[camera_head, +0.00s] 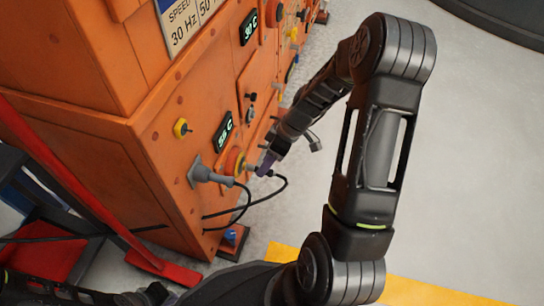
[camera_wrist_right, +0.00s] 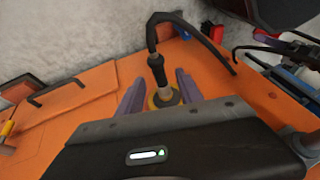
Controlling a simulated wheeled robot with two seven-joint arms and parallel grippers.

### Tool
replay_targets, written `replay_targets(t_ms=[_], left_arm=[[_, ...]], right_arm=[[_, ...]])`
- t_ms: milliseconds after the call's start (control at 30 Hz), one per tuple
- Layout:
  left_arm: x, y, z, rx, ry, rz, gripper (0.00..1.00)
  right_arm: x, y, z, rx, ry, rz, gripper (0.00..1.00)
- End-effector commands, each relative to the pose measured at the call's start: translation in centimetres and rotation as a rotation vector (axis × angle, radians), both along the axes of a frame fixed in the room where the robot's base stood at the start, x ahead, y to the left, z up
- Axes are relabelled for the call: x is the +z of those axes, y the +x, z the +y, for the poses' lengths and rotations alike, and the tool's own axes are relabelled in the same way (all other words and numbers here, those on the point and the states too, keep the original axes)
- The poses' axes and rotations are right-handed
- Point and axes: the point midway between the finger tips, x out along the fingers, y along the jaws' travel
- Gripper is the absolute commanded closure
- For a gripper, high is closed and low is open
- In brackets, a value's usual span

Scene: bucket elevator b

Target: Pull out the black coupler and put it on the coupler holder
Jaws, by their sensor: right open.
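The black coupler (camera_wrist_right: 157,70) sticks out of a round yellow-ringed socket (camera_wrist_right: 165,98) on the orange machine, with a black cable curving from its outer end. In the head view the socket (camera_head: 234,162) is on the machine's side face and the coupler is small beside my right gripper (camera_head: 268,163). My right gripper's purple fingers (camera_wrist_right: 158,90) are open, one on each side of the coupler, with gaps visible in the wrist view. My left gripper cannot be made out; only dark parts show at the bottom left. I cannot identify the coupler holder with certainty.
A grey plug (camera_head: 205,173) with a black cable sits left of the socket. A red frame (camera_head: 75,185) stands at the left. Grey floor (camera_head: 480,170) is clear at the right.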

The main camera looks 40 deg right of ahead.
Motion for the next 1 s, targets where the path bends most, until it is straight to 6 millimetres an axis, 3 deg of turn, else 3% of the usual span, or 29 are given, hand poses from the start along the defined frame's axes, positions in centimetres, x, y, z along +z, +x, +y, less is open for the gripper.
replay_targets(t_ms=[133, 433, 1000], left_arm=[[-0.6, 0.11, -0.02, 0.001, 0.001, -0.003, 1.0], [-0.56, 0.13, -0.02, 0.001, 0.001, -0.004, 1.0], [-0.56, 0.1, -0.01, 0.001, 0.001, -0.003, 1.0]], right_arm=[[-1.19, 0.24, 0.54, 0.001, 0.0, 0.0, 0.57], [-1.27, 0.29, 0.63, 0.0, 0.0, 0.0, 0.57], [-1.27, 0.28, 0.61, 0.0, -0.001, 0.0, 1.0]])
